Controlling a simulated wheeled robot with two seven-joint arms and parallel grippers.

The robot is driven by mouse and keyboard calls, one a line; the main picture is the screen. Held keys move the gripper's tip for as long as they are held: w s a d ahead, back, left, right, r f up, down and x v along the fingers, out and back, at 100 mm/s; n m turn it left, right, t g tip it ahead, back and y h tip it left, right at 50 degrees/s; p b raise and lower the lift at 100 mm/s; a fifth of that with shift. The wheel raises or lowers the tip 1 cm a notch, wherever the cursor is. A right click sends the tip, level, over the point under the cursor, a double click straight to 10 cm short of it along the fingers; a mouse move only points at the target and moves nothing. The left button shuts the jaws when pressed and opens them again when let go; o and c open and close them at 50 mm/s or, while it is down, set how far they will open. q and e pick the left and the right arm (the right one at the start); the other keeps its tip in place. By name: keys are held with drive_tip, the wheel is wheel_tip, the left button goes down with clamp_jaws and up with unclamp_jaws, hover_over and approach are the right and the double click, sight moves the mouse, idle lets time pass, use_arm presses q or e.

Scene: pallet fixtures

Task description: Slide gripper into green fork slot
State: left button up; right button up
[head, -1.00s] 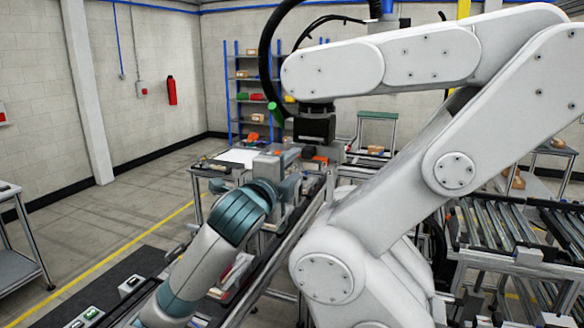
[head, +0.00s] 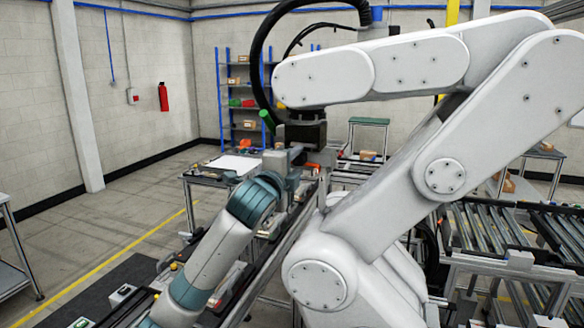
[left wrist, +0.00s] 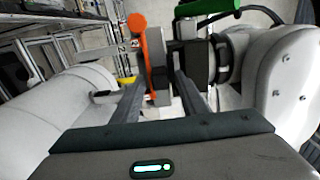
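My left gripper (head: 300,158) is beside the black tool block (head: 305,132) under the end of a large white robot arm. In the left wrist view my left gripper (left wrist: 160,80) shows two grey fingers spread apart. A grey and black mechanism (left wrist: 190,65) with an orange lever (left wrist: 138,35) lies beyond and partly between the fingertips. Contact cannot be told. A green handle (left wrist: 206,8) is at the top of that view; a green cylinder (head: 267,121) shows near the tool block in the head view. I cannot make out a green fork slot. My right gripper is not in view.
The white robot arm (head: 380,70) fills the right and middle of the head view, close to my left arm. Roller conveyors (head: 490,225) stand at the right. A table (head: 225,165) and blue shelves (head: 240,100) are behind.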

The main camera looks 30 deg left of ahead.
use_arm(q)
drive_tip(key=shift+w+a, duration=0.1)
drive_tip(key=shift+w, duration=0.4)
idle(0.3)
clamp_jaws()
drive_tip(key=shift+r, duration=0.2)
idle(0.5)
drive_tip(key=shift+s, duration=0.2)
drive_tip(key=v, duration=0.8)
idle(1.4)
drive_tip(key=shift+r, duration=0.2)
idle(0.3)
